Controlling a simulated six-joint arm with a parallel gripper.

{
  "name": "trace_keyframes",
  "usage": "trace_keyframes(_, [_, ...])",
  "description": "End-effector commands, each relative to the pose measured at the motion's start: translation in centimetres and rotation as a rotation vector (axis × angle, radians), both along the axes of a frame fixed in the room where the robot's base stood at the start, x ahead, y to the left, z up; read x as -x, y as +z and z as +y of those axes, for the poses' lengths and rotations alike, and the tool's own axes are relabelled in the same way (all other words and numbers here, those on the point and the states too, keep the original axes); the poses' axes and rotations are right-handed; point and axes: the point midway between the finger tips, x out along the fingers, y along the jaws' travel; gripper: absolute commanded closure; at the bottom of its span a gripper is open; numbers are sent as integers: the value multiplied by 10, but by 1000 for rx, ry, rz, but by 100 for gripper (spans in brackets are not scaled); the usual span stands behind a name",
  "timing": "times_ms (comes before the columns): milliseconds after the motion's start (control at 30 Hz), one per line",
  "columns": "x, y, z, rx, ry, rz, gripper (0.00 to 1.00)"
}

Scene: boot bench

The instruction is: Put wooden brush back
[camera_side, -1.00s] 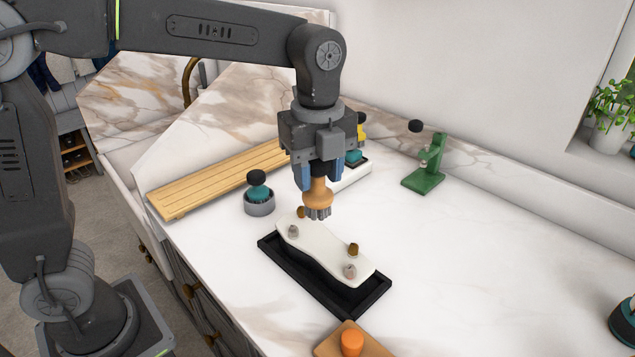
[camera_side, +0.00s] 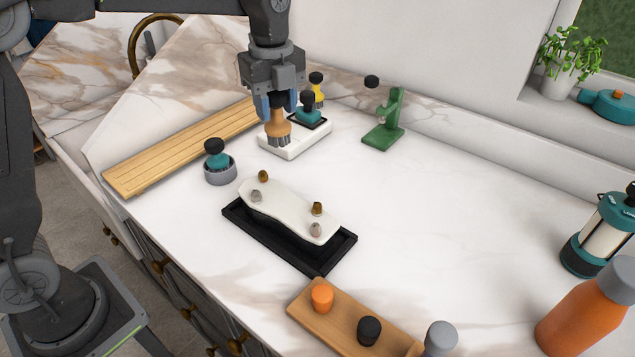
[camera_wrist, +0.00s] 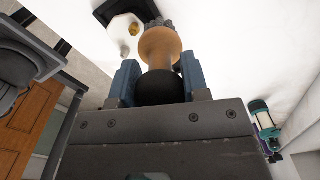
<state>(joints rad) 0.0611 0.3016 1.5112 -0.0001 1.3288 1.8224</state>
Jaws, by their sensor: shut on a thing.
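The wooden brush (camera_side: 278,129) has a tan turned body and grey bristles pointing down. My gripper (camera_side: 277,106) is shut on its upper part and holds it upright over the left part of a white holder (camera_side: 312,143). I cannot tell whether the bristles touch the holder. In the wrist view the brush (camera_wrist: 159,46) sits between the blue fingers of my gripper (camera_wrist: 158,80), with a dark round knob between them. A teal brush with a black knob (camera_side: 308,107) stands in the right part of the holder.
A yellow black-topped item (camera_side: 318,90) stands behind the holder. A teal brush in a grey cup (camera_side: 219,168), a wooden slatted board (camera_side: 180,150) and a green stand (camera_side: 385,122) are nearby. A white plate with knobs lies on a black tray (camera_side: 240,228) in front. The counter's right side has free room.

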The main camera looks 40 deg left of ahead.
Motion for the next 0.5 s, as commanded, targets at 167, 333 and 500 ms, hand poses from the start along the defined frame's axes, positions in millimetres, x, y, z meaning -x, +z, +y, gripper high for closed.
trace_keyframes(167, [-31, -12, 46, 1, 4, 1, 82])
trace_keyframes(333, [-42, -19, 57, 1, -3, 0, 82])
trace_keyframes(500, [-51, -38, 27, 0, -8, 3, 82])
